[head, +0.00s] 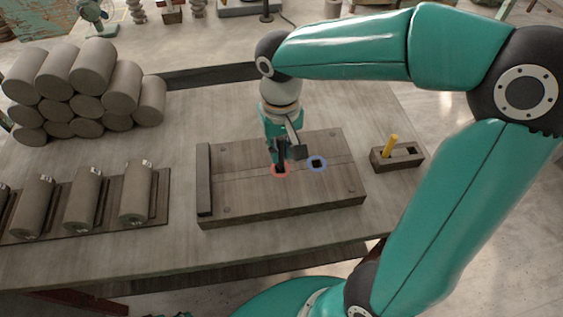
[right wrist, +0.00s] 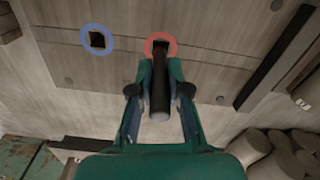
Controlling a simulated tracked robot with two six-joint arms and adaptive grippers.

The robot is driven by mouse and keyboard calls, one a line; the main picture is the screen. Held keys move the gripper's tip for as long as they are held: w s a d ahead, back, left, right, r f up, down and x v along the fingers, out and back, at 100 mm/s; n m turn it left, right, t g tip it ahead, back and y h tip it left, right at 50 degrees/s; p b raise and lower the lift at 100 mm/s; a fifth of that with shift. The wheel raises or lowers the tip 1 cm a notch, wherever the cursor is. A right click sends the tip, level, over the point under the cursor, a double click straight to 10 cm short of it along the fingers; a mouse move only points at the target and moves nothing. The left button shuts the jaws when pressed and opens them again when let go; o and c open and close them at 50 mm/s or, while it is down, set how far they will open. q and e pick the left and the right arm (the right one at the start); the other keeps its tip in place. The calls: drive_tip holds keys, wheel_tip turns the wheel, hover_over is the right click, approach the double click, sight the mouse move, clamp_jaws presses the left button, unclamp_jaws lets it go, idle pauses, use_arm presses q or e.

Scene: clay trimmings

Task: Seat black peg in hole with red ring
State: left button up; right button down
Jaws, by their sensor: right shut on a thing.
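My right gripper (head: 283,152) reaches down over the wooden board (head: 240,200) and is shut on the black peg (right wrist: 160,98). The red ring (head: 280,171) marks a square hole in the board, and the peg's lower end is right at it. In the right wrist view, part of the dark hole shows inside the red ring (right wrist: 160,42), beyond the fingers. I cannot tell whether the peg's tip is above the hole or inside it. A blue ring (head: 317,163) surrounds an empty square hole to the right. My left gripper is not in view.
A small wooden block (head: 382,162) right of the board holds an upright yellow peg (head: 391,146) beside an empty square hole. A dark bar (head: 204,180) edges the board's left side. Stacked clay cylinders (head: 75,75) and a rack of cylinders (head: 80,208) stand left.

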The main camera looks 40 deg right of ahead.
sight(281, 168)
wheel_tip(281, 168, down, 5)
drive_tip(key=shift+r+b, duration=0.1)
drive_tip(key=shift+b, duration=0.25)
drive_tip(key=shift+s+a+f+b, duration=0.15)
drive_tip(key=shift+s+f+b, duration=0.15)
drive_tip(key=shift+f+b, duration=0.35)
drive_tip(key=c, duration=1.1)
unclamp_jaws()
drive_tip(key=shift+f, duration=0.1)
drive_tip(key=shift+c, duration=0.2)
drive_tip(key=shift+w+f, duration=0.1)
drive_tip(key=shift+w, duration=0.1)
